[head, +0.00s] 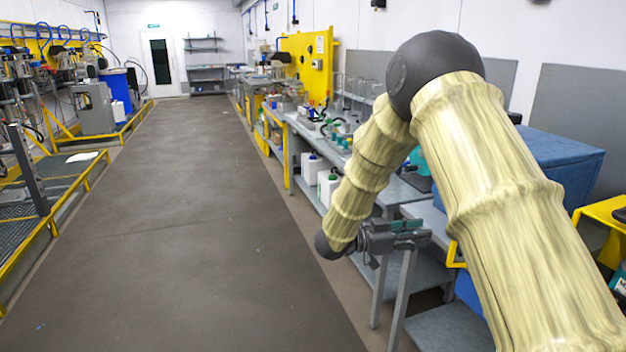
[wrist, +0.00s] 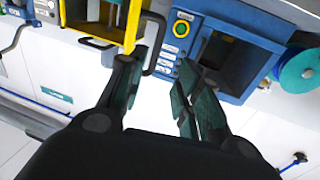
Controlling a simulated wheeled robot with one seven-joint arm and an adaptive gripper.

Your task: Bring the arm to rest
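My arm reaches forward from the right side of the head view, bends at a dark elbow joint and drops down. My gripper (head: 424,234) is at its end, at the right edge of the aisle and close to the workbench. In the wrist view my gripper (wrist: 160,88) has its two green-padded fingers spread apart, with a gap between them. Nothing shows between the fingers.
A long workbench (head: 300,125) with bottles and tools runs along the right. A blue cabinet (head: 560,150) stands behind my arm. The grey aisle floor (head: 180,200) is clear. Yellow low rails (head: 75,195) edge the machines on the left.

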